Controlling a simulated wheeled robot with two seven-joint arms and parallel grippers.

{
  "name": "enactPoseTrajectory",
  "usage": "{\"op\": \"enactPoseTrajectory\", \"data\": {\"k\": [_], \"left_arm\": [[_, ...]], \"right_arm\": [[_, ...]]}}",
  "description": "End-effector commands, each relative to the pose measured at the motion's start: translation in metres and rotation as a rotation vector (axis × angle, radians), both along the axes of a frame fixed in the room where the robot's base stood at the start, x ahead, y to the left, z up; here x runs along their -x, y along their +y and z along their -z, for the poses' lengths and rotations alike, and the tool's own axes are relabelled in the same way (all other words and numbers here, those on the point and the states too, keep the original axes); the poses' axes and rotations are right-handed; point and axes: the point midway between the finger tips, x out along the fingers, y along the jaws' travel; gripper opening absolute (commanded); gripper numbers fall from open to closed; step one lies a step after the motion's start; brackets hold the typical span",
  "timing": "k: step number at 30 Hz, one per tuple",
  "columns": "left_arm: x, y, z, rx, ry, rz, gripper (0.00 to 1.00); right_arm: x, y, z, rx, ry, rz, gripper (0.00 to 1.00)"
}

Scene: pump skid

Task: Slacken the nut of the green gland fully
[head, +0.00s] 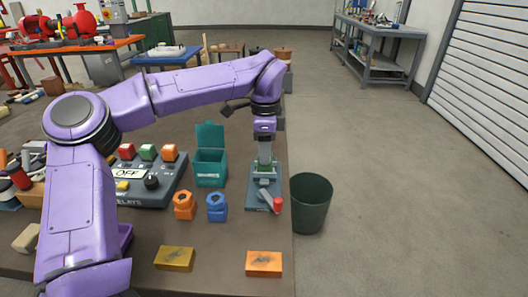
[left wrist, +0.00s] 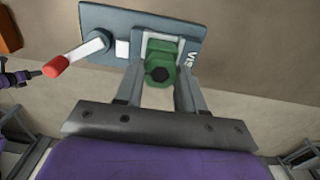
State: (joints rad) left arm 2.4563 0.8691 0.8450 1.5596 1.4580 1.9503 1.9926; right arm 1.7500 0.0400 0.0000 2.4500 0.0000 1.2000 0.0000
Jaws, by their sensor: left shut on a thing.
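The green gland (left wrist: 158,70) stands upright on a grey-blue base plate, with a dark hole at the middle of its top. My left gripper (head: 265,160) comes down on it from above. In the left wrist view the fingers of my left gripper (left wrist: 160,85) lie on either side of the green nut, shut on it. In the head view the green gland (head: 264,170) is mostly hidden behind the fingers. The base plate (head: 252,202) carries a lever with a red knob (head: 277,204). My right gripper is not in view.
An orange gland (head: 184,206) and a blue gland (head: 217,207) stand left of the plate. Behind them is an open teal box (head: 210,168), beside a panel (head: 157,192) with coloured buttons. A dark bin (head: 311,203) stands right of the table edge. Yellow and orange blocks lie in front.

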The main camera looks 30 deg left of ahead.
Motion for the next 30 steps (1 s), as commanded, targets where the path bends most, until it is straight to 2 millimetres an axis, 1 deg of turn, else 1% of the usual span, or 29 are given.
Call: {"op": "enactPoseTrajectory", "data": {"k": [10,11,12,13,20,23,26,30], "left_arm": [[0.0,0.0,0.0,0.001,0.002,-0.003,0.08],[0.0,0.0,0.0,0.001,0.002,-0.003,0.42],[0.0,0.0,0.0,0.001,0.002,-0.003,0.55],[0.0,0.0,0.0,0.001,0.002,-0.003,0.65],[0.0,0.0,0.0,0.001,0.001,-0.002,0.65],[0.0,0.0,-0.004,0.0,0.0,-0.003,0.65],[0.0,0.0,-0.019,0.0,-0.002,-0.003,0.65],[0.0,0.0,-0.054,-0.001,-0.003,-0.004,0.65]], "right_arm": [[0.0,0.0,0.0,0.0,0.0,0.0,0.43],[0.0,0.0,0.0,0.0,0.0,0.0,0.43],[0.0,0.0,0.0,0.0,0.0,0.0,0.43],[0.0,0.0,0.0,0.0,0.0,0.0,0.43],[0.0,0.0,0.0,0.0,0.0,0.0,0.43],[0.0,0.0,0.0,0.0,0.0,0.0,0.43],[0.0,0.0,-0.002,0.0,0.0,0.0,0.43],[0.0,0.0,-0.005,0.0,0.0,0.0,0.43]]}}
